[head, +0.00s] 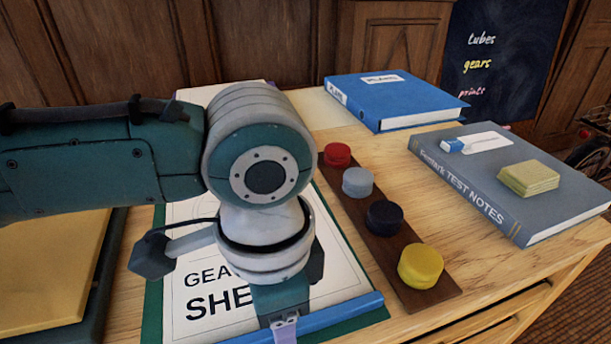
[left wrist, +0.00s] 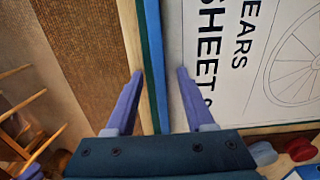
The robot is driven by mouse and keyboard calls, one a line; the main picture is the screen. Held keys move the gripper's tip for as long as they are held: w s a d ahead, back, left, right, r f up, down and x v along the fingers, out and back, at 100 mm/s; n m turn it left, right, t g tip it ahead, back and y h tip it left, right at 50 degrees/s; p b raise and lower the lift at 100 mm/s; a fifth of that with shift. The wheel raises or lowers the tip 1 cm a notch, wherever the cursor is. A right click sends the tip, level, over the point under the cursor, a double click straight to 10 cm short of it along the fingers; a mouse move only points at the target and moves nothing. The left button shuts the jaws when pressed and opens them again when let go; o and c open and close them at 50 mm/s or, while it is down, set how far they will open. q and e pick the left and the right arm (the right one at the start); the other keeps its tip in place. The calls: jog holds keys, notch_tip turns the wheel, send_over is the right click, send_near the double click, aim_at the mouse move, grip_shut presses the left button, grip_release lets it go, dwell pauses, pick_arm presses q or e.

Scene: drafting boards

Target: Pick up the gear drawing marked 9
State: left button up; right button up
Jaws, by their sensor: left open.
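The gear drawing (head: 190,245) is a white sheet with black lettering, "GEA…" and "SHE…", on a green backing, mostly behind my left arm in the head view. In the left wrist view the drawing (left wrist: 245,60) reads "…EARS SHEET" beside part of a spoked wheel; its number cannot be read. A blue bar (head: 345,319) runs along its near edge. My left gripper (left wrist: 160,72) is open with purple fingers, one on each side of the blue bar (left wrist: 152,45) in the picture. Whether they touch it cannot be told. My right gripper is not in view.
Right of the drawing, a dark strip (head: 440,296) holds red, grey, black and yellow round knobs. A yellow board (head: 45,275) lies left.

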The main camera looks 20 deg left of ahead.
pick_arm(q)
grip_shut()
dwell(0.3)
dwell(0.3)
